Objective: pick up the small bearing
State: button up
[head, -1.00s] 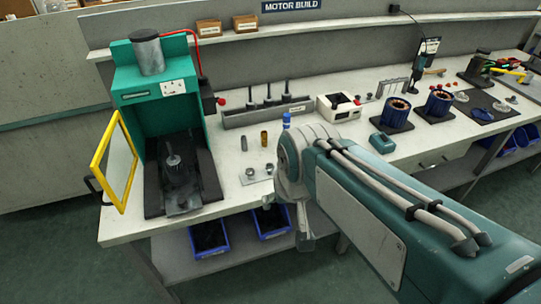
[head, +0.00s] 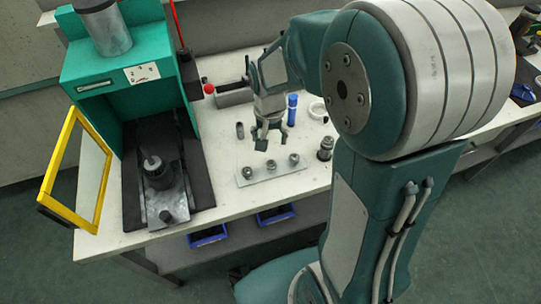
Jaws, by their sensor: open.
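My gripper (head: 268,138) hangs fingers down over the bench, just behind a pale flat plate (head: 282,172). It is open, and I see nothing held in it. Several small round metal parts stand in a row on the plate: a left one (head: 247,172), a middle one (head: 270,165) and a right one (head: 294,158). They look like bearings or similar fittings, but I cannot tell which is the small bearing. The fingers are closest to the middle part in the picture; they appear apart from it, though the height is unclear.
A green press (head: 125,70) with an open yellow-framed guard (head: 78,168) stands left. A small grey cylinder (head: 240,130), a blue bottle (head: 292,108) and a dark cylinder (head: 326,148) stand around the gripper. My arm hides the right side. Bare bench (head: 225,205) lies in front.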

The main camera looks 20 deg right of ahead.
aim_at(271, 165)
jog(key=f, duration=0.9)
jog(key=shift+s+f, duration=0.4)
jog(key=c, duration=0.9)
